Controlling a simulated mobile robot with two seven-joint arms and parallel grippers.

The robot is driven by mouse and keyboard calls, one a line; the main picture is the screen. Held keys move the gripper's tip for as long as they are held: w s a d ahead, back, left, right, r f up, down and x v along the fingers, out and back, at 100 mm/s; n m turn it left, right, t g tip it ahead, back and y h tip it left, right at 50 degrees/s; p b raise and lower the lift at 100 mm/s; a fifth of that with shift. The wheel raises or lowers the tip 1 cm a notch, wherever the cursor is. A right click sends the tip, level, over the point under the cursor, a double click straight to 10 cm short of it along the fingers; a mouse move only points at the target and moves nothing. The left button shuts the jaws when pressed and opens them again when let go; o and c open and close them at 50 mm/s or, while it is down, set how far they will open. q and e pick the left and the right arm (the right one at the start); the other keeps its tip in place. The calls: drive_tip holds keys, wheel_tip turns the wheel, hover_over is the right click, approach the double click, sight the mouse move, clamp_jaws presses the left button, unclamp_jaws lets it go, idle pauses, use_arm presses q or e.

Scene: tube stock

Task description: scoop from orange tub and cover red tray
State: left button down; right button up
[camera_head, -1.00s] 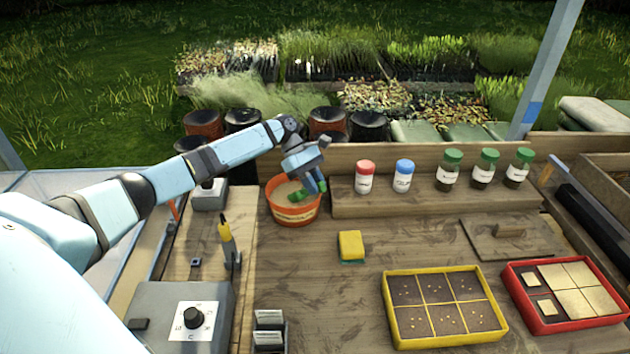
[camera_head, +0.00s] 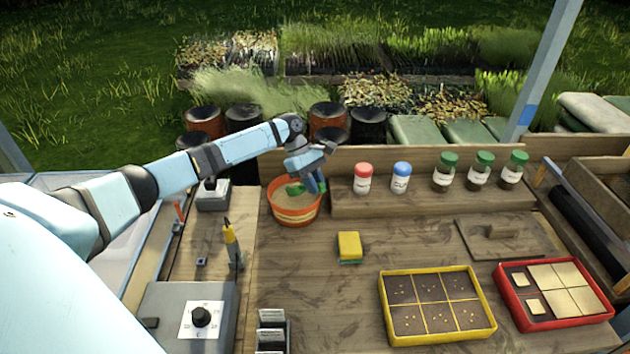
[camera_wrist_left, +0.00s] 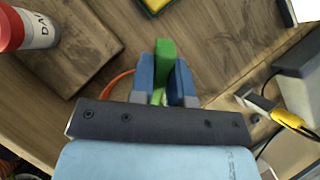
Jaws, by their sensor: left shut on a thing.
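The orange tub (camera_head: 297,215) stands at the back left of the bench and holds a pale, sand-like material. My left gripper (camera_head: 317,186) is over the tub, shut on a green scoop (camera_head: 293,189) whose end is at the material inside. In the left wrist view the green scoop handle (camera_wrist_left: 164,58) sits between the blue fingers of my left gripper (camera_wrist_left: 165,80). The red tray (camera_head: 513,309) is at the right front. Several of its sections look pale, and two dark sections each hold a small pale square. My right gripper is not in view.
A yellow tray (camera_head: 390,318) with dark cells and small seeds stands left of the red tray. A sponge (camera_head: 349,246) lies mid-bench. Bottles with red (camera_head: 363,179), blue (camera_head: 401,178) and green caps line a back ledge. A grey dial box (camera_head: 170,305) is at front left.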

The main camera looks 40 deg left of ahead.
use_arm(q)
drive_tip(key=shift+r+y+p, duration=0.7)
drive_tip(key=shift+r+p, duration=0.85)
drive_tip(key=shift+p, duration=0.7)
wheel_tip(320, 180, up, 3)
drive_tip(key=y+p, duration=0.1)
drive_tip(key=p, duration=0.1)
drive_tip(key=shift+f+p, duration=0.2)
drive_tip(key=shift+p, duration=0.15)
drive_tip(key=shift+r+y, duration=0.4)
drive_tip(key=shift+r, duration=0.05)
wheel_tip(320, 180, up, 2)
drive_tip(key=shift+t+y, duration=0.3)
drive_tip(key=shift+y, duration=0.1)
drive_tip(key=shift+r+y, duration=0.4)
drive_tip(key=shift+r, duration=0.3)
drive_tip(key=shift+r+y, duration=0.3)
drive_tip(key=shift+r, duration=0.25)
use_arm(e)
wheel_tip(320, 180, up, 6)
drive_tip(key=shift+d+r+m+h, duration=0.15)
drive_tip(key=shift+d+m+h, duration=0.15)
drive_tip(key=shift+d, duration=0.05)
